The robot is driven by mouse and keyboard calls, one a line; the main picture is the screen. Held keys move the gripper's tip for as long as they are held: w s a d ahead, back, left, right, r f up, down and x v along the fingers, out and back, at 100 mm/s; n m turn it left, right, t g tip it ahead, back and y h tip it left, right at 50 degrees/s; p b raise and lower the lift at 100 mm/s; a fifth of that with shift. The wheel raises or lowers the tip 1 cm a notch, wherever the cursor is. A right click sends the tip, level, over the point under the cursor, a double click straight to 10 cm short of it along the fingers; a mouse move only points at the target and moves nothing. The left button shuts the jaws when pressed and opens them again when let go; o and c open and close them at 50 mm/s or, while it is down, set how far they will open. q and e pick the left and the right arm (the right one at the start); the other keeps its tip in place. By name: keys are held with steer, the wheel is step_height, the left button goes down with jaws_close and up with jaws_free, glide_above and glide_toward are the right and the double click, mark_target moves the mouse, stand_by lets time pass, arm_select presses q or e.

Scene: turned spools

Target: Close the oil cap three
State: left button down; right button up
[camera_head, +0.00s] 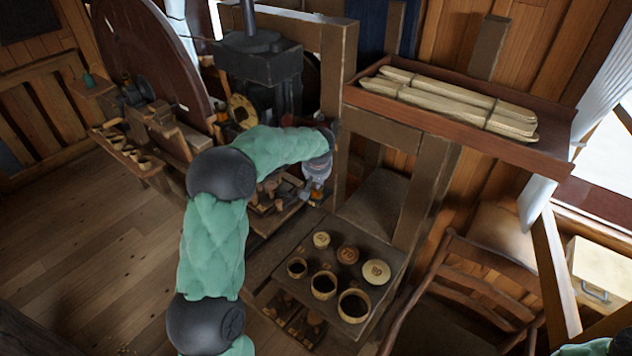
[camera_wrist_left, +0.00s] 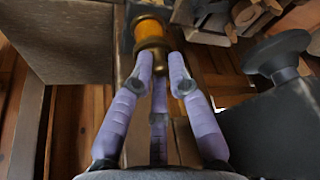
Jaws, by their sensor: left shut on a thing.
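My left gripper (camera_head: 317,174) reaches over the machine's right side in the head view, just above a small amber and brass oiler (camera_head: 313,196). In the left wrist view the oiler shows an amber body (camera_wrist_left: 150,29) with a dark brass cap (camera_wrist_left: 153,58) at the end nearest me. The fingers of my left gripper (camera_wrist_left: 158,75) are shut on this brass cap from both sides, with a third finger below. The cap seems to sit against the amber body. No number can be read on it. My right gripper is out of view.
A low wooden stand (camera_head: 310,253) holds several round wooden cups and numbered lids below the gripper. A wooden post (camera_head: 338,70) stands close behind the hand. A tray (camera_head: 460,120) of bundled wood is at upper right, and a chair (camera_head: 470,270) below it.

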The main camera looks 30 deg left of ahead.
arm_select(q)
steer(key=shift+a+r, duration=0.15)
steer(key=c, duration=1.6)
jaws_free()
steer(key=o, duration=0.4)
steer(key=shift+a, duration=0.1)
steer(key=v, duration=0.7)
steer(key=shift+r, duration=0.1)
steer(key=shift+s, duration=0.15)
